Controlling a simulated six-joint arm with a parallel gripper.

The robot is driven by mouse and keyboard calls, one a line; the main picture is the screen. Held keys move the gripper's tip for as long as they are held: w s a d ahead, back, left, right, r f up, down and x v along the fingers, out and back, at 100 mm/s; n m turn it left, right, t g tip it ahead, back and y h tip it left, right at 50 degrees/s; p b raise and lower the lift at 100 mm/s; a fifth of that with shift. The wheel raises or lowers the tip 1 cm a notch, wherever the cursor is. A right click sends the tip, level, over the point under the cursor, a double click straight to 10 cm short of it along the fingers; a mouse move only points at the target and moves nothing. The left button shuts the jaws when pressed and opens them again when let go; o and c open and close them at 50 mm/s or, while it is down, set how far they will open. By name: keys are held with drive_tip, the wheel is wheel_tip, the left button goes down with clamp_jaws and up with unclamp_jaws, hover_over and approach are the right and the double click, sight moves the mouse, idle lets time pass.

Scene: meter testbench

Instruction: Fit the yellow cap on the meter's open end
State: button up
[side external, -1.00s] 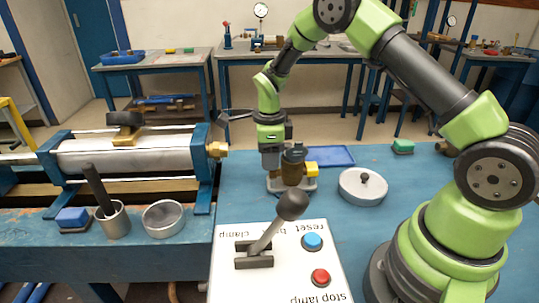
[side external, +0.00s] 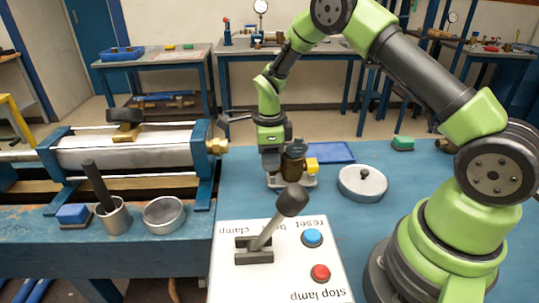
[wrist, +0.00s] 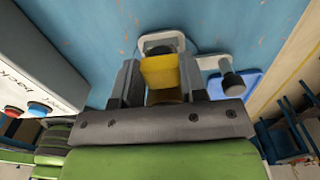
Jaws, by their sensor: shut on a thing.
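The meter (side external: 293,163) is a brown, brass-coloured body with a dark top, upright over a light grey stand (side external: 303,183). The yellow cap (side external: 312,164) sits against the meter's right side in the side view. It also shows between my fingers in the wrist view (wrist: 160,72), with a little brass (wrist: 166,97) visible below it. My gripper (side external: 272,163) points down at the meter's left side, its fingers shut on the meter's body. How fully the cap is seated is hidden. The meter's far side is hidden too.
The lever control box (side external: 285,268) stands in front. The clamp bench (side external: 130,153) with a brass fitting is at left.

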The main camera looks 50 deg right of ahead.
drive_tip(key=shift+f, duration=0.5)
idle(0.3)
drive_tip(key=o, duration=1.2)
drive_tip(key=shift+r, duration=3.5)
